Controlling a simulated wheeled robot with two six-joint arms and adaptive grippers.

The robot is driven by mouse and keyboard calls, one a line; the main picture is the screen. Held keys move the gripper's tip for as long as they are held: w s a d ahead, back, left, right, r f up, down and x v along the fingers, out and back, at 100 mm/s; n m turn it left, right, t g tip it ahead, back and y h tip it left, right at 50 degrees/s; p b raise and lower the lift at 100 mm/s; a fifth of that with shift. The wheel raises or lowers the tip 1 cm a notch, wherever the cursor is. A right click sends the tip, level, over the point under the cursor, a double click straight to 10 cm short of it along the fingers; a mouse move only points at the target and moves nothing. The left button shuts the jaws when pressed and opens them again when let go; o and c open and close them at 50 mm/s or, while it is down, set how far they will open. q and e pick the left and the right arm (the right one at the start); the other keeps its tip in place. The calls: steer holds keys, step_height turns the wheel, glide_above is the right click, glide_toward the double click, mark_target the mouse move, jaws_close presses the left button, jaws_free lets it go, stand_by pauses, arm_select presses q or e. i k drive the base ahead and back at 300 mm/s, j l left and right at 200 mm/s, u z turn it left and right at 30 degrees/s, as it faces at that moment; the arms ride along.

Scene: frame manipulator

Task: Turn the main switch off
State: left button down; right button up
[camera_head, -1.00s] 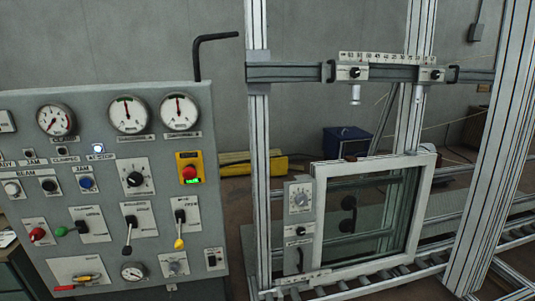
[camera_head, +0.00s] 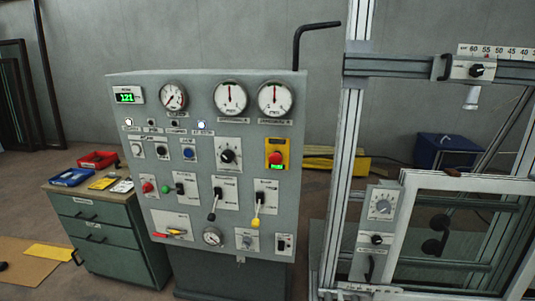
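The grey control panel (camera_head: 128,190) stands upright in the middle of the head view. Its labels are too small to read, so I cannot tell for sure which control is the main switch. A small dark switch (camera_head: 283,243) sits on a white plate at the lower right corner. A black rotary knob (camera_head: 228,156) is at the centre, beside a red emergency button (camera_head: 276,159) on a yellow plate. The green display (camera_head: 125,97) is lit, as are two white lamps. Neither gripper is in view.
A green drawer cabinet (camera_head: 90,243) with red and blue trays stands left of the panel. An aluminium frame (camera_head: 346,150) holding a white window frame (camera_head: 402,210) stands at right. A bent black bar (camera_head: 297,45) rises behind the panel. Floor shows at lower left.

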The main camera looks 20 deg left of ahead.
mark_target(148, 187)
steer(key=u, duration=1.7)
steer(key=i+j+u, duration=0.1)
steer(key=i+j, duration=0.15)
steer(key=j, duration=0.25)
steer(key=i+j, duration=0.3)
steer(key=j, duration=0.15)
steer(key=i+j+u, duration=0.15)
steer(key=j, duration=0.3)
steer(key=i+j+u, duration=0.1)
steer(key=i+j, duration=0.3)
